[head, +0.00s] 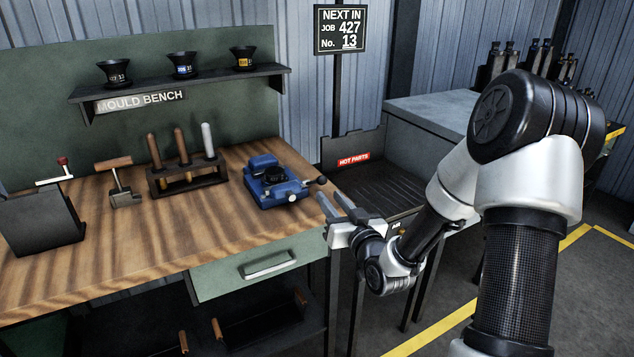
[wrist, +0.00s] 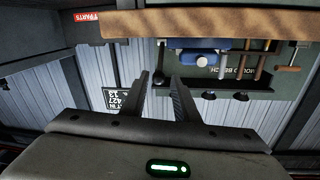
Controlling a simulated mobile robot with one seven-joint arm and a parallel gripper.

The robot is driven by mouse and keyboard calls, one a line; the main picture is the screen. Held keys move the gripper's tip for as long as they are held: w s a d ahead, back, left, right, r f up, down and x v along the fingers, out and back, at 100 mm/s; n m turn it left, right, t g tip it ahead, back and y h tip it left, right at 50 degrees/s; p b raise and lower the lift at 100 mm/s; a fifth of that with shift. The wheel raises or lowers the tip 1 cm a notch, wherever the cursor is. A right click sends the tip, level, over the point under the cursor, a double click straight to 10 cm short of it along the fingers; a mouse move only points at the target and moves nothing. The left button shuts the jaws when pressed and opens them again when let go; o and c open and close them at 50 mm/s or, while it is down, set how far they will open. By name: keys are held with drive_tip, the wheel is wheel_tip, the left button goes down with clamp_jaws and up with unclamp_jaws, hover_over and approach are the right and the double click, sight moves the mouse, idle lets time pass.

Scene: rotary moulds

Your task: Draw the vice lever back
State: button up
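The blue vice (head: 268,188) sits on the wooden bench near its right front corner. Its lever, with a black ball knob (head: 321,180), sticks out to the right of a light round hub, just past the bench edge. A dark round insert sits in the vice. My gripper (head: 330,196) is open and empty, its fingers pointing at the bench corner, just short of the knob in the picture; contact cannot be told. In the upside-down wrist view the vice (wrist: 200,58) shows beyond the two spread fingers (wrist: 160,76), with a dark lever-like part between them.
A tool rack (head: 188,180), a T-handled tool (head: 122,190) and a dark box (head: 40,222) stand left on the bench. A shelf (head: 180,85) with several black cups hangs behind. A dark hot-parts tray (head: 375,188) lies right of the bench. The bench front is clear.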

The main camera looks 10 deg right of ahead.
sight(317, 181)
drive_tip(key=x, duration=1)
drive_tip(key=shift+c, duration=0.3)
clamp_jaws()
